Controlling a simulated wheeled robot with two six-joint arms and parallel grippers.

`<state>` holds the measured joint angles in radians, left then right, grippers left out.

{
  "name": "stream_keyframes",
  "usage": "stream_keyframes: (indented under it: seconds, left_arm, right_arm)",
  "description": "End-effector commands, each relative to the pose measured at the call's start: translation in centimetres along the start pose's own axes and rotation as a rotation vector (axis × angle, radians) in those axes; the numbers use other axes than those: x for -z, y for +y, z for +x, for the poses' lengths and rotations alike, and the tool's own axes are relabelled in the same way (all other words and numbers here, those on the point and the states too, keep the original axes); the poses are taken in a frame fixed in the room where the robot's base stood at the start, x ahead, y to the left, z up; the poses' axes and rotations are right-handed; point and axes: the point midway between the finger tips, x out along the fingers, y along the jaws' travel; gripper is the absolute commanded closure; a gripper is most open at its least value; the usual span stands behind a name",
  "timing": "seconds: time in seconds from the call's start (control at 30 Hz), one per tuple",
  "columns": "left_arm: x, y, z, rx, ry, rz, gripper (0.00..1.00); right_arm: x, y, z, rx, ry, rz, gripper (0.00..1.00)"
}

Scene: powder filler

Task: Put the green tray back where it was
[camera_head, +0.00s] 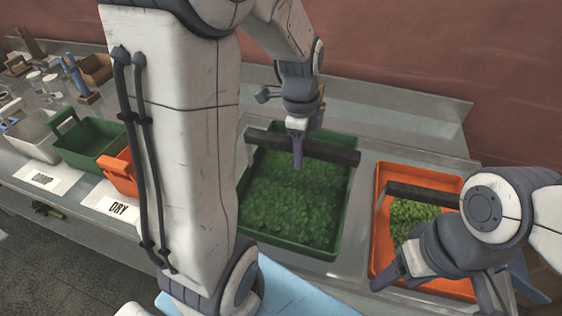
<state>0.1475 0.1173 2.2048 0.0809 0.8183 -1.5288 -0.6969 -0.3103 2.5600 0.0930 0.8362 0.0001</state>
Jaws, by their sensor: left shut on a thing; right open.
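A green tray (292,246) full of green leaves sits in the middle of the head view. A dark handle bar (335,151) crosses its far part. My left gripper (298,150) reaches down from above and is shut on this handle. The tray's left side is partly hidden by my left arm. I cannot tell whether the tray is resting or slightly raised. My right gripper (437,290) is open and empty, over the front edge of an orange tray at the right.
That orange tray (379,235) has a dark handle and holds leaves. On the left counter stand another green tray (92,146), a pale bin (36,137) and an orange tray (118,173) partly behind my arm. A "DRY" label (118,208) lies in front. A wall closes the back.

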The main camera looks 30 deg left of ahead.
Motion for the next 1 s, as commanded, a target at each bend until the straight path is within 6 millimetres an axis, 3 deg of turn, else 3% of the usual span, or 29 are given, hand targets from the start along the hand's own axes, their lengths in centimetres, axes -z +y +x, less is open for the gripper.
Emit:
stream_keyframes:
  seconds: [0.2,0.4,0.57,0.8,1.0]
  left_arm:
    - [-4.4,-2.5,2.4,-0.002,0.000,-0.007,1.00]
    - [-6.7,-3.9,3.9,0.001,0.000,-0.001,1.00]
    - [-7.2,-4.1,4.8,-0.001,0.000,0.001,1.00]
    - [-7.3,-4.0,7.9,-0.002,0.000,0.000,1.00]
    - [-7.3,-4.1,8.3,0.003,-0.001,0.001,1.00]
  right_arm:
    - [0.1,-0.1,-1.3,0.000,0.000,0.001,0.35]
    - [0.1,-0.1,-1.9,0.000,0.000,0.001,0.35]
    - [0.1,-0.1,-2.1,0.000,0.000,0.001,0.35]
    - [0.2,-0.2,-2.9,0.000,0.000,0.002,0.35]
    - [0.1,-0.2,-2.9,0.000,0.000,0.002,0.35]
